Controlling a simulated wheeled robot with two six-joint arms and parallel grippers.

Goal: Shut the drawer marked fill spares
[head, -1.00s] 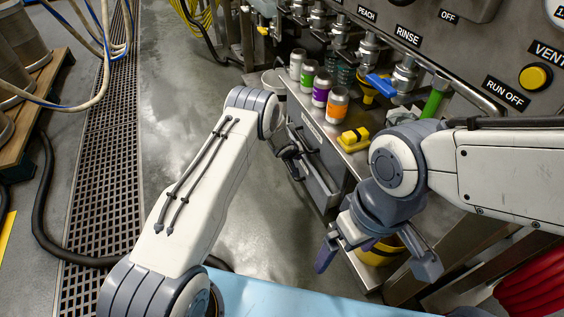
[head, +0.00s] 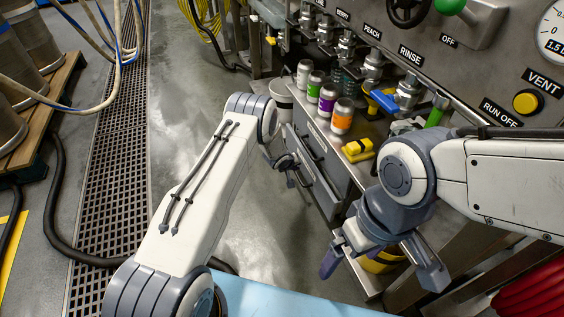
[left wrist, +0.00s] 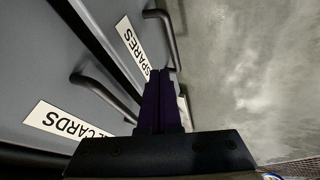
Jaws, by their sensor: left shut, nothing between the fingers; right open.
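The drawer marked spares (left wrist: 167,85) shows in the left wrist view by its label, whose first word is hidden. A bar handle (left wrist: 168,35) is on its front. A dark gap runs between it and the drawer labelled cards (left wrist: 38,88). In the head view, grey drawer fronts (head: 326,192) with handles are under the steel bench, partly hidden by my left arm. My left gripper (head: 290,178) is shut and empty in front of them. In the left wrist view its fingers (left wrist: 160,78) overlap the spares label; contact cannot be told. My right gripper (head: 383,268) is open and empty, right of the drawers.
A yellow container (head: 382,258) sits behind my right gripper. The floor (head: 180,100) left of the bench is clear.

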